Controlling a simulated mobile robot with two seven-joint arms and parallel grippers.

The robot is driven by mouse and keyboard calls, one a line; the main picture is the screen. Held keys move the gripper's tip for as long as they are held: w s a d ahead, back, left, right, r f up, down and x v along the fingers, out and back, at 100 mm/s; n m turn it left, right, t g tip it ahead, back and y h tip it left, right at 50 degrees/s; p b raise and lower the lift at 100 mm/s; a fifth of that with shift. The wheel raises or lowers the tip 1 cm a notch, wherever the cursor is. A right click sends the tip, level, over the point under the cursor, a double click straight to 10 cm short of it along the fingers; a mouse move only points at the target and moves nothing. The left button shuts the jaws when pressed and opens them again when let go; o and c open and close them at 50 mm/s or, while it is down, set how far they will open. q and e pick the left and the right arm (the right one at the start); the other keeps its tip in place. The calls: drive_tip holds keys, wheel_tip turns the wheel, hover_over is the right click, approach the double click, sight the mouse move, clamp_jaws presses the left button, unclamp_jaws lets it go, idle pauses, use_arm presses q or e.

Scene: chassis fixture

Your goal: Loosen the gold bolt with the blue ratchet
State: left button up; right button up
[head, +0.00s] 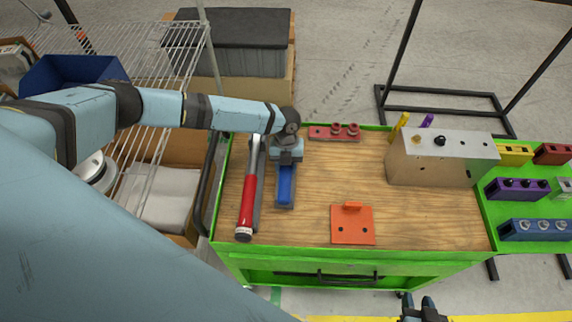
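The blue ratchet (286,187) lies in a grey holder on the left part of the wooden table top, its blue handle toward the front edge. My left gripper (287,158) points down at the far end of the ratchet and covers it. Its fingertips are hidden, so I cannot tell whether they hold the ratchet. The gold bolt (416,137) sits on top of the silver metal block (428,166) at the right of the table, beside a black bolt (440,141). My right gripper (421,309) is at the bottom edge, in front of the table, its fingers apart and empty.
A red-handled tool (246,203) lies left of the ratchet. An orange bracket (352,224) lies front centre and a red part (334,133) at the back. Coloured socket blocks (518,190) stand at the right. The wood between ratchet and metal block is mostly clear.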

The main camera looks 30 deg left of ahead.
use_arm(q)
drive_tip(key=c, duration=0.4)
drive_tip(key=shift+r, duration=0.1)
drive_tip(key=shift+r, duration=0.1)
drive_tip(key=shift+r+p, duration=1.5)
drive_tip(key=shift+r, duration=0.35)
drive_tip(key=shift+r+p, duration=1.1)
drive_tip(key=shift+r, duration=0.45)
